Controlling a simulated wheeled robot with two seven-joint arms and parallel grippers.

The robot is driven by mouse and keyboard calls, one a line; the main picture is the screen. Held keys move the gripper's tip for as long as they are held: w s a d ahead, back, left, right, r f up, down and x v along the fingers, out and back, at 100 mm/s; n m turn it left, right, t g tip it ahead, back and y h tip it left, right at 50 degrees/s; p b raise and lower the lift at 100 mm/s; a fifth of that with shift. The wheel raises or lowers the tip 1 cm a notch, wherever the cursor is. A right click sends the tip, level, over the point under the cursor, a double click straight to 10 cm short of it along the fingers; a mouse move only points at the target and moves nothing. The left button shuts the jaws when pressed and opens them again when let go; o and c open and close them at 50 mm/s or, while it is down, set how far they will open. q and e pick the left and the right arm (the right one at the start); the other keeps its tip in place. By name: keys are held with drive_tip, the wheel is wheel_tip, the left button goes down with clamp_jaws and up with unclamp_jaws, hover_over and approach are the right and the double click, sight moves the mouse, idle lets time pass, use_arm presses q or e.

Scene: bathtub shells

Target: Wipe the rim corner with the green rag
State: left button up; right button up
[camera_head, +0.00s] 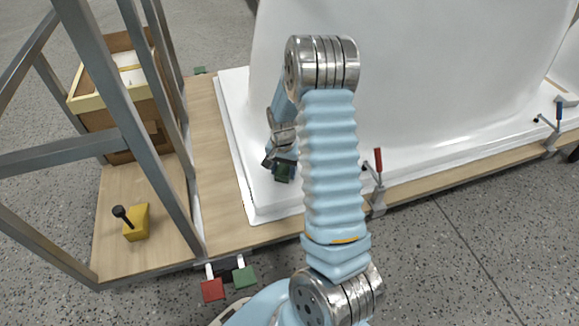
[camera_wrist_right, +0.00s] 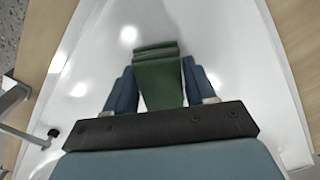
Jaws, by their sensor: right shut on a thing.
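The green rag (camera_wrist_right: 158,78) is folded and sits between the two blue fingers of my right gripper (camera_wrist_right: 160,92) in the right wrist view. The right gripper is shut on it. In the head view my right gripper (camera_head: 281,170) points down over the white rim of the bathtub shell (camera_head: 258,198), close to its near left corner, with a dark bit of the rag at its fingertips. I cannot tell whether the rag touches the rim. My left gripper is not in view.
A wooden board (camera_head: 212,155) lies under the shell. Red-handled (camera_head: 379,160) and blue-handled (camera_head: 558,112) clamps stand along its front edge. A grey metal frame (camera_head: 160,150) stands at left, near a wooden box (camera_head: 118,95) and a yellow block (camera_head: 137,223). Red (camera_head: 213,289) and green (camera_head: 244,277) blocks are at the front edge.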

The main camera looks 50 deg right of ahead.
sight(259, 183)
drive_tip(key=shift+w+a+f+p, duration=0.1)
drive_tip(key=shift+w+a, duration=0.25)
drive_tip(key=shift+a, duration=0.25)
drive_tip(key=shift+w+a+r+p, duration=0.1)
drive_tip(key=shift+w+a, duration=0.2)
drive_tip(key=shift+a, duration=0.3)
drive_tip(key=shift+w+a+f+p, duration=0.1)
drive_tip(key=shift+w+a, duration=0.25)
drive_tip(key=shift+a, duration=0.25)
drive_tip(key=shift+w+a+p, duration=0.2)
drive_tip(key=shift+w+a, duration=0.3)
drive_tip(key=shift+a, duration=0.4)
drive_tip(key=shift+w+a+p, duration=0.2)
drive_tip(key=shift+w+a, duration=0.25)
drive_tip(key=shift+a, duration=0.4)
wheel_tip(259, 183, up, 6)
drive_tip(key=p, duration=0.5)
wheel_tip(259, 183, up, 3)
drive_tip(key=shift+r+p, duration=0.1)
drive_tip(key=shift+p, duration=1.05)
